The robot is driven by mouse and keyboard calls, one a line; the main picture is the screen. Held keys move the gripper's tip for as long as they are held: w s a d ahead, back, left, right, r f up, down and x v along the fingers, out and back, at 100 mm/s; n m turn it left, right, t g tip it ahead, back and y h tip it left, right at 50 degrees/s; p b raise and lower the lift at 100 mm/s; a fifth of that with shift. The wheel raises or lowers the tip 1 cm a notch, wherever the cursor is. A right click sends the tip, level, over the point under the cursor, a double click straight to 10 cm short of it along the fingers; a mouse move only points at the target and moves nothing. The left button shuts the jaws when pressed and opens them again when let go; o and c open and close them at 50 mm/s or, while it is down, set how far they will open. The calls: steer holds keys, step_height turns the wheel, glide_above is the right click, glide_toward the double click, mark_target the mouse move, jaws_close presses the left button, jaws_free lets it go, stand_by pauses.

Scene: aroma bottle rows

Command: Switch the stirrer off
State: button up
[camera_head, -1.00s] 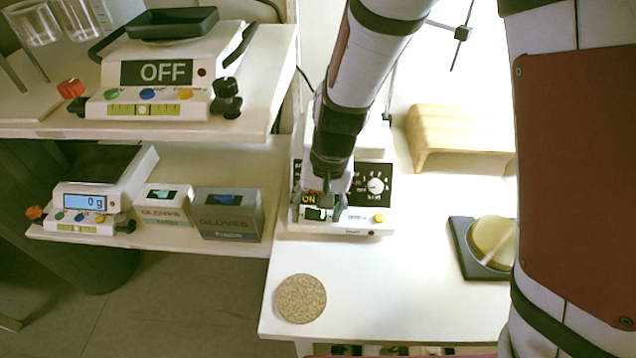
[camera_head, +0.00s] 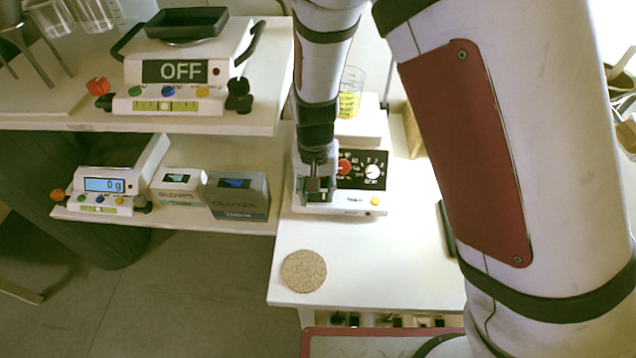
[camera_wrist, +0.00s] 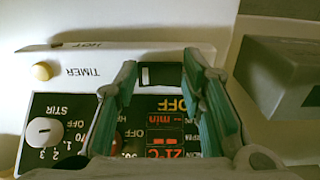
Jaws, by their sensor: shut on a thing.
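The stirrer (camera_head: 352,202) is a white hotplate unit with a black control panel on the bench. Its panel has a red knob (camera_head: 345,167) and a white stir knob (camera_head: 373,171), which also shows in the wrist view (camera_wrist: 45,131). My gripper (camera_head: 318,192) is at the left part of the stirrer's front. A red-lettered display (camera_wrist: 165,145) reads OFF and 21°C. The switch's tilt is unclear.
A yellow-filled beaker (camera_head: 350,92) is on the stirrer. A glove box (camera_head: 238,196) and a scale (camera_head: 104,186) are on the lower left shelf. A round cork mat (camera_head: 303,271) lies on clear bench in front.

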mark_target(313, 198)
steer(key=shift+p, duration=0.35)
steer(key=o, duration=1.1)
steer(key=shift+o, duration=0.2)
step_height(313, 198, up, 12)
steer(key=shift+a, duration=0.4)
